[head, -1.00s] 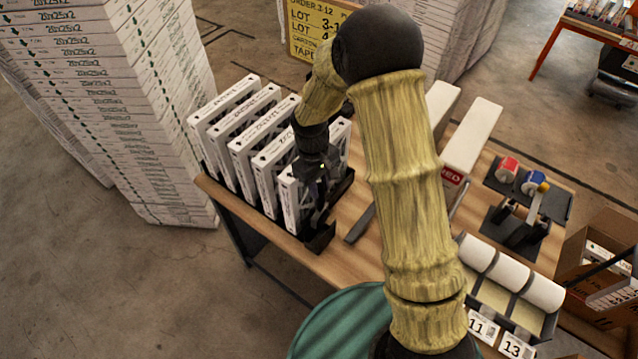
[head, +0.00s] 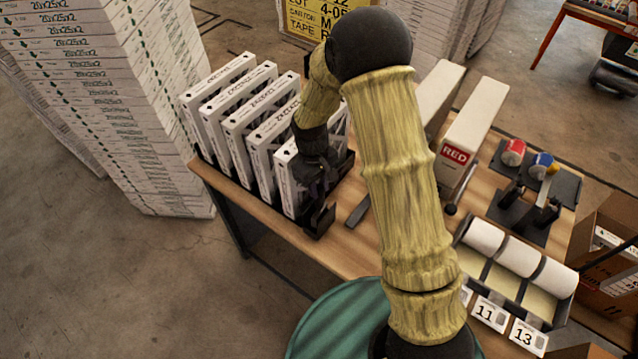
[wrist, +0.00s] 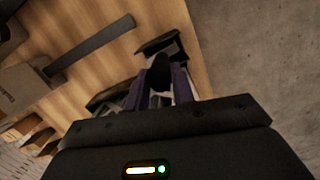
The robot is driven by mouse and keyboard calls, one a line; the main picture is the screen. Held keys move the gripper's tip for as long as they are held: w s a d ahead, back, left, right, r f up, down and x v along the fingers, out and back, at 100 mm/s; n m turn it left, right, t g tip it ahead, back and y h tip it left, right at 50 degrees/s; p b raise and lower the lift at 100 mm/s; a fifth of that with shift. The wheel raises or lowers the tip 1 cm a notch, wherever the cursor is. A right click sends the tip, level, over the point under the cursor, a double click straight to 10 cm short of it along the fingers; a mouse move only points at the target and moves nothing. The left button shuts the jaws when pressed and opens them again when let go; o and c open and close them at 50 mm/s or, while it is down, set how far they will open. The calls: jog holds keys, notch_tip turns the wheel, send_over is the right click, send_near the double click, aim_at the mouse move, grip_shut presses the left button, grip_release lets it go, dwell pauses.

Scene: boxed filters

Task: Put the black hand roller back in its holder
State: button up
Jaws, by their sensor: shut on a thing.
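My gripper (head: 318,188) points down at the near right end of the row of boxed filters. In the wrist view its two fingers (wrist: 161,90) are shut on a dark, rounded piece (wrist: 160,72), which looks like the black hand roller. Most of it is hidden by the fingers and the wrist. A black bracket (head: 319,222) stands at the table edge just below the gripper; it also shows in the wrist view (wrist: 162,43), just beyond the held piece. It may be the holder. I cannot tell whether the roller touches it.
White boxed filters (head: 240,140) stand upright in a row left of my gripper. A flat dark bar (head: 358,212) lies on the wooden table (head: 345,238). White cartons (head: 468,130), a tape dispenser (head: 528,205) and label rolls (head: 500,250) are to the right. Tall filter stacks (head: 110,100) stand left.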

jog(key=shift+f+b, duration=0.9)
jog(key=shift+f, duration=0.7)
jog(key=o, duration=1.1)
jog(key=shift+c, duration=0.2)
jog(key=shift+r, duration=0.1)
jog(key=shift+w+a+r+b, duration=0.15)
jog(key=shift+r+b, duration=0.15)
jog(key=shift+r, duration=0.3)
notch_tip(320, 180, up, 16)
jog(key=w+a+b, duration=0.1)
jog(key=b, duration=0.3)
jog(key=shift+w+a, duration=0.2)
jog(key=shift+w, duration=0.2)
